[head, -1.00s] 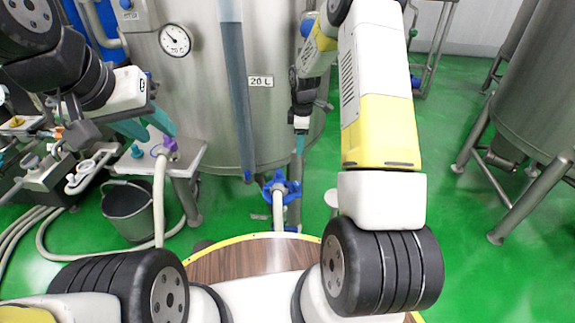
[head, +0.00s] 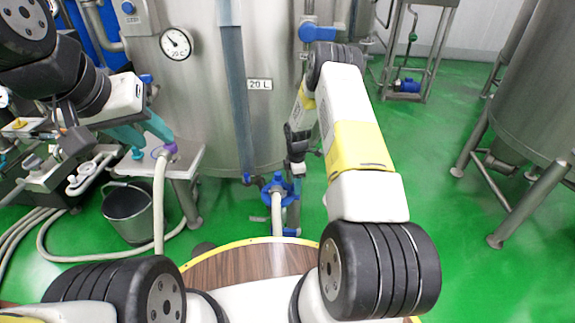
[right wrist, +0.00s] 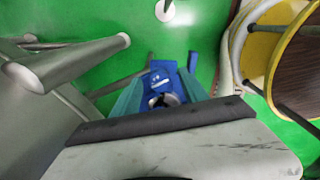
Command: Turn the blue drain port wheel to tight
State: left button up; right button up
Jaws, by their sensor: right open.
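The blue drain port wheel (head: 284,184) sits low at the front of the steel tank, with a pale hose (head: 277,212) below it. In the right wrist view the blue wheel (right wrist: 163,76) lies between and beyond my right gripper's two teal fingers. My right gripper (head: 291,170) is open and close above the wheel; whether it touches is not clear. My left gripper (head: 158,143) has its teal fingers spread, by a purple hose collar (head: 170,148) on a small metal stand. Part of the wheel is hidden by my right gripper in the head view.
The tank (head: 190,90) carries a dial gauge and a "20 L" label. A grey bucket (head: 128,208) and hoses lie at left. Another tank's leg (head: 520,203) stands at right. Green floor (head: 440,225) is clear between. A round wooden top (head: 215,268) is in front.

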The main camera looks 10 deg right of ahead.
jog(key=shift+c, duration=0.2)
grip_shut()
